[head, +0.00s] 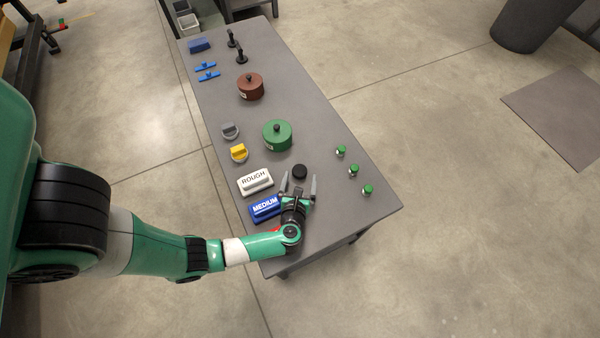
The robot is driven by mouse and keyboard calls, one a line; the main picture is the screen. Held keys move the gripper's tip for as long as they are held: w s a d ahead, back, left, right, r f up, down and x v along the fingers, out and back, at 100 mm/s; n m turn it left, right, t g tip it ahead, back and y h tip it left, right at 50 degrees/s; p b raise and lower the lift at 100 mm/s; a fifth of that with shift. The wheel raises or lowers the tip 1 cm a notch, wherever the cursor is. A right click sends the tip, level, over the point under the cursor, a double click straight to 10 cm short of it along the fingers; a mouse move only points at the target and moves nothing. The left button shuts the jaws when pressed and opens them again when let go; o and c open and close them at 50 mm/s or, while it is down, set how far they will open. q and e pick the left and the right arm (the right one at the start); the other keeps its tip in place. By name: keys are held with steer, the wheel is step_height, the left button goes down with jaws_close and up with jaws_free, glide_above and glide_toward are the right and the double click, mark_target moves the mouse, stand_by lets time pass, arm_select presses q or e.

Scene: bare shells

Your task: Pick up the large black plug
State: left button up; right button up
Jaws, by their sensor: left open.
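A round black plug (300,171) sits on the grey table (330,140) toward its near end. My left gripper (299,183) is open, its two fingers pointing toward the black plug. The plug shows just beyond the fingers, near the gap between the tips. I cannot tell whether the fingers touch it or how high they are above the table. My right gripper is out of view.
A white block marked ROUGH (255,181) and a blue block marked MEDIUM (265,207) lie left of the gripper. A green knobbed cylinder (277,135) stands beyond the plug. Several small green-topped pieces (354,170) stand to the right.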

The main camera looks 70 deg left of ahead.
mark_target(299, 171)
arm_select(q)
steer(key=x, duration=0.1)
steer(key=b+x, duration=0.1)
steer(key=x, duration=0.1)
steer(key=b+x, duration=0.1)
steer(key=shift+s+a+f, duration=0.2)
steer(key=shift+s+f, duration=0.05)
steer(key=shift+w+a, duration=0.25)
steer(key=shift+a, duration=0.15)
steer(key=shift+c, duration=0.3)
steer(key=c, duration=1.4)
steer(key=shift+r, duration=0.1)
